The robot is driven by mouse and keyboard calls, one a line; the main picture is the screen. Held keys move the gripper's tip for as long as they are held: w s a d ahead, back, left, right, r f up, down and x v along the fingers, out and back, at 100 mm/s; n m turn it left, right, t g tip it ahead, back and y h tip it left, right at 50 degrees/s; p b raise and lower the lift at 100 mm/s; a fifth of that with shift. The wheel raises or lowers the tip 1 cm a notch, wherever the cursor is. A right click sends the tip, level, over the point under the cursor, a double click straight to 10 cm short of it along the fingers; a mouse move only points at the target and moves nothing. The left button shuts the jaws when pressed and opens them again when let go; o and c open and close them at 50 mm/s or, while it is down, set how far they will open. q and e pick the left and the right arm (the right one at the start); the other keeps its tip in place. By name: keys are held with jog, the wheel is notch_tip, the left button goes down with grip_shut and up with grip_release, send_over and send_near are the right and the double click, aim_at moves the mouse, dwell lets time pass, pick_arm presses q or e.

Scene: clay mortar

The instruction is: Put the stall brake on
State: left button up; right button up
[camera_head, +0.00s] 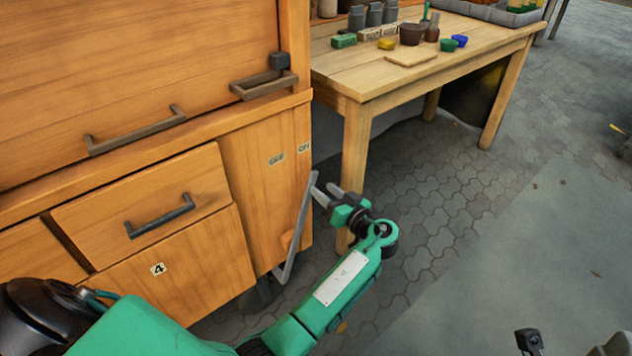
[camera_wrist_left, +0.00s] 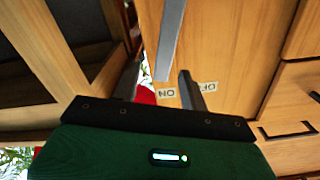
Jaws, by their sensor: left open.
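The stall brake is a long grey lever (camera_head: 298,225) on the lower right end of the wooden stall (camera_head: 140,60). Its upper end shows just below the ON label (camera_head: 303,148); the OFF label (camera_head: 276,159) is to the left. My left gripper (camera_head: 322,192) is open beside the lever's upper end. In the left wrist view the lever (camera_wrist_left: 171,35) runs down to between the fingers (camera_wrist_left: 158,88) in the picture, with the ON label (camera_wrist_left: 167,93) behind. I cannot tell whether the fingers touch it.
A wooden table (camera_head: 410,80) with pots, small blocks and a board (camera_head: 411,57) stands behind the left gripper, its leg close by. Drawers with dark handles (camera_head: 160,216) are on the stall front.

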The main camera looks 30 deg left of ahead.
pick_arm(q)
jog(key=v, duration=0.8)
jog(key=shift+p, duration=0.35)
